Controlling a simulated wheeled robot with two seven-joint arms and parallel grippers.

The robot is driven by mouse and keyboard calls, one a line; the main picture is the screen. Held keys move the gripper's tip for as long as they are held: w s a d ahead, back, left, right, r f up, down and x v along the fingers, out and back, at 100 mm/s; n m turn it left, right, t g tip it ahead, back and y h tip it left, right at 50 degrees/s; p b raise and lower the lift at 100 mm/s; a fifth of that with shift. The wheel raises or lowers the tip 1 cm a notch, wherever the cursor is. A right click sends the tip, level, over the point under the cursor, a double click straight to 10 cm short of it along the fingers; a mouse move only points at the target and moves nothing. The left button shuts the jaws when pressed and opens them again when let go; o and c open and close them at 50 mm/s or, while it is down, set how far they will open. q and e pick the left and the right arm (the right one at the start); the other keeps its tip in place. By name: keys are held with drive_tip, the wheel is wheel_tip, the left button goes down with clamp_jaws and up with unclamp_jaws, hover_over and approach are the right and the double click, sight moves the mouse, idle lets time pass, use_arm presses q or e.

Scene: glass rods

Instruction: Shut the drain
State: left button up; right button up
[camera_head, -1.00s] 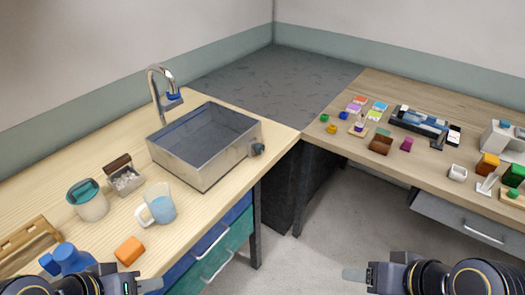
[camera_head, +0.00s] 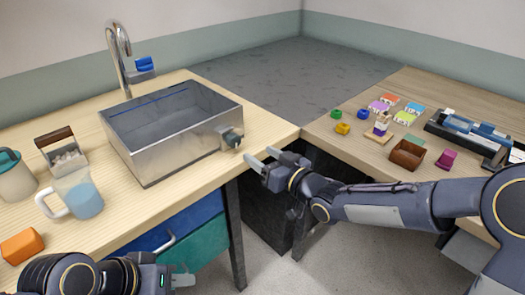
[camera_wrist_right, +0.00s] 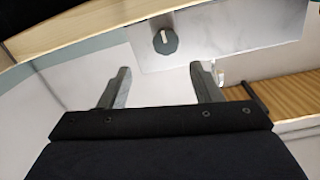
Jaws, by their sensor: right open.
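The metal sink (camera_head: 165,155) sits on the left wooden counter. A dark round knob (camera_head: 231,138) sticks out of its right end; its face with a pale mark shows in the right wrist view (camera_wrist_right: 165,42). My right gripper (camera_head: 263,157) is open and empty, just right of the knob and a little below it, apart from it. In the wrist view the knob lies beyond and between the spread fingertips (camera_wrist_right: 160,68). My left gripper (camera_head: 176,281) is low at the bottom edge, away from the sink; its jaw opening is unclear. The drain hole is hidden.
A tap (camera_head: 122,62) stands behind the sink. A mug of blue liquid (camera_head: 85,198), a lidded jar (camera_head: 14,180), a box of white lumps (camera_head: 64,155) and an orange block (camera_head: 21,246) stand left. The right table (camera_head: 350,160) holds small coloured items.

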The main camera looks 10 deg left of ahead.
sight(236, 142)
drive_tip(key=shift+y, duration=0.4)
drive_tip(key=x, duration=0.8)
drive_tip(key=shift+a+f, duration=0.35)
drive_tip(key=shift+a, duration=0.15)
use_arm(q)
drive_tip(key=shift+w+d+f, duration=0.1)
drive_tip(key=shift+w+d, duration=0.1)
drive_tip(key=shift+d, duration=0.1)
use_arm(e)
drive_tip(key=c, duration=1)
